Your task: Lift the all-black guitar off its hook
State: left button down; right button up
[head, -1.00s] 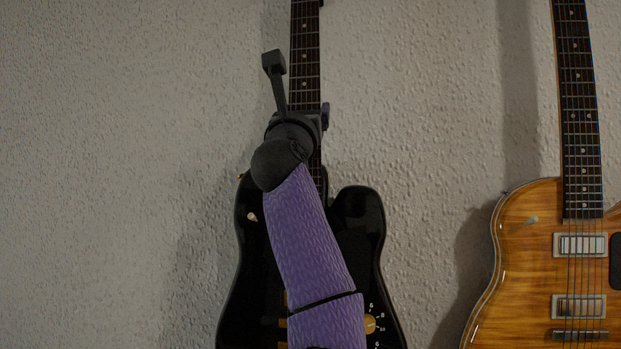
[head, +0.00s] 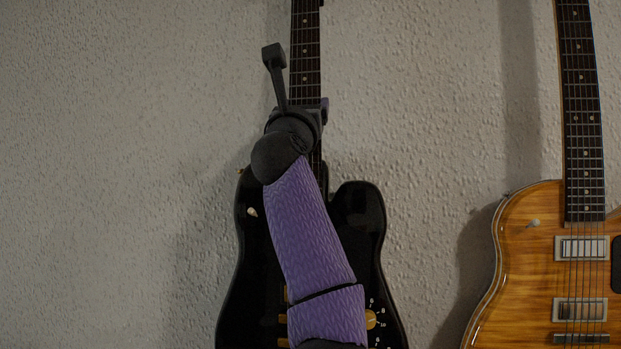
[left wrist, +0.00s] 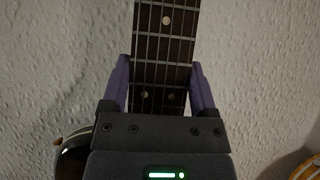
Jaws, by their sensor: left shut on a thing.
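The all-black guitar (head: 358,222) hangs upright against the wall, its dark neck (head: 305,55) running out of the top of the head view. My left gripper (head: 318,112) is shut on the neck just above the body. In the left wrist view the two purple fingers (left wrist: 160,88) sit on either side of the fretted neck (left wrist: 164,48). My purple forearm covers the middle of the guitar's body. The headstock and the hook are out of view. My right gripper is not in view.
An amber wood-grain guitar (head: 520,262) hangs to the right, with a strip of bare wall between the two. The textured wall (head: 110,170) is close behind and clear on the left.

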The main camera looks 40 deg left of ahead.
pick_arm(q)
jog(key=shift+s+d+r, duration=0.1)
jog(key=shift+s+r, duration=0.1)
jog(key=shift+r, duration=0.5)
jog(key=shift+f, duration=0.1)
jog(key=shift+s+d, duration=0.1)
jog(key=shift+s, duration=0.15)
jog(key=s+d+b, duration=0.5)
jog(key=s, duration=0.5)
jog(key=shift+d, duration=0.3)
